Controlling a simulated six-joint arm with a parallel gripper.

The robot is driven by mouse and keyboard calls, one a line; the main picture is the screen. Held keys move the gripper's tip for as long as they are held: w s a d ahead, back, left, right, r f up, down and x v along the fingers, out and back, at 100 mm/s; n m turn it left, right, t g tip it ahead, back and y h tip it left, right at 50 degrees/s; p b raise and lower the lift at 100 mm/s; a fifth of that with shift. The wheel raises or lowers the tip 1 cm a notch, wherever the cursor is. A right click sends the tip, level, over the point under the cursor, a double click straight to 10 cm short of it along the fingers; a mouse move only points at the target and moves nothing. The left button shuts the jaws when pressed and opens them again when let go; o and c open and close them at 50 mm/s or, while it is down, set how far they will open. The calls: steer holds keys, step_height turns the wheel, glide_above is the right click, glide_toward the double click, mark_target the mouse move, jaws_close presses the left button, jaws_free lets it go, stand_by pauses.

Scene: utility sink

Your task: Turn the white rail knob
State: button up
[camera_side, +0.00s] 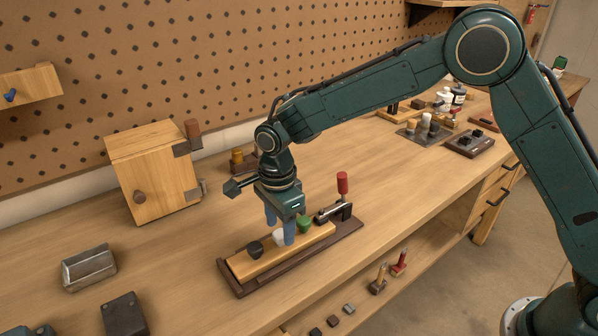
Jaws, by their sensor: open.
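A light wooden rail (256,265) lies on a dark brown base (236,289) on the bench. It carries a black knob (255,248) at the left, a white knob (279,236) in the middle and a green knob (304,223) at the right. My gripper (280,236) points down at the white knob, its blue fingers apart on either side of it.
A lever with a red handle (342,184) stands at the rail's right end. A wooden box (152,175) stands behind to the left. A metal block (89,267) and a dark block (124,315) lie at the left. The bench right of the rail is mostly clear.

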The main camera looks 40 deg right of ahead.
mark_target(281, 233)
step_height(281, 233, up, 13)
stand_by(0.6)
steer(key=shift+r, duration=0.1)
steer(key=s+d+r+n+t, duration=0.3)
steer(key=s+d+r+n, duration=0.6)
steer(key=s+d, duration=0.35)
steer(key=s+d+f+n+t, duration=0.1)
steer(key=s+d+n, duration=0.3)
steer(key=s, duration=0.4)
steer(key=s+d+f+n+t, duration=0.1)
steer(key=s+d+n, duration=0.4)
steer(key=s, duration=0.3)
steer(key=shift+s+f+t, duration=0.3)
